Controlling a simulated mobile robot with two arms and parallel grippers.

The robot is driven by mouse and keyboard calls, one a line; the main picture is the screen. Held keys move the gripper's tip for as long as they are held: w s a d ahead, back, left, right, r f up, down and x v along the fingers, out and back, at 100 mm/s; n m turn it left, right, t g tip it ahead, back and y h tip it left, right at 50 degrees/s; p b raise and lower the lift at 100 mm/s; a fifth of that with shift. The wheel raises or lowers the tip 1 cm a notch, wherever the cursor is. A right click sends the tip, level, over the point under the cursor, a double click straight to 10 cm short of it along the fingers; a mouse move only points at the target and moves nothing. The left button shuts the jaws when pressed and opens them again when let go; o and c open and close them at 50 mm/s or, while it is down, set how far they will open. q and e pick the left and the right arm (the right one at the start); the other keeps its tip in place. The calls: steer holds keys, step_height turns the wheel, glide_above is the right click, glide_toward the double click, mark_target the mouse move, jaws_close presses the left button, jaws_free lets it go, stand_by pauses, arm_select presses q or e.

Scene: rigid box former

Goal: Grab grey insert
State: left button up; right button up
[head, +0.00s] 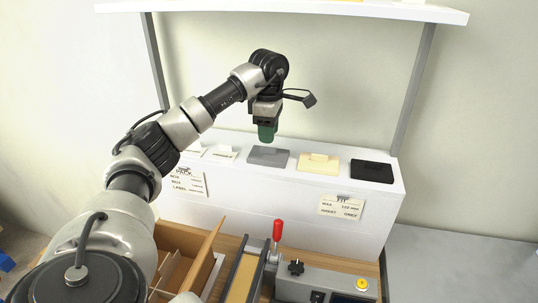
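The grey insert (268,155) lies flat on top of the white shelf box at the back, between white pieces and a cream insert. My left arm reaches in from the left. Its gripper (266,134), with green fingertips, points down just above and behind the grey insert in the picture. Whether it touches the insert is hard to tell. The fingers overlap in this view, so their opening does not show. My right gripper is not in view.
A cream insert (319,164) and a black insert (372,171) lie to the right. White pieces (222,154) lie to the left. Below are an open cardboard box (185,245), a red-handled lever (278,231) and a panel with a yellow button (361,285). A white shelf (300,8) hangs above.

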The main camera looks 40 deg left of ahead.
mark_target(269, 148)
arm_select(q)
step_height(269, 148, down, 4)
steer(key=shift+r+p, duration=0.2)
steer(key=shift+p, duration=0.85)
steer(key=shift+f, duration=0.65)
jaws_close()
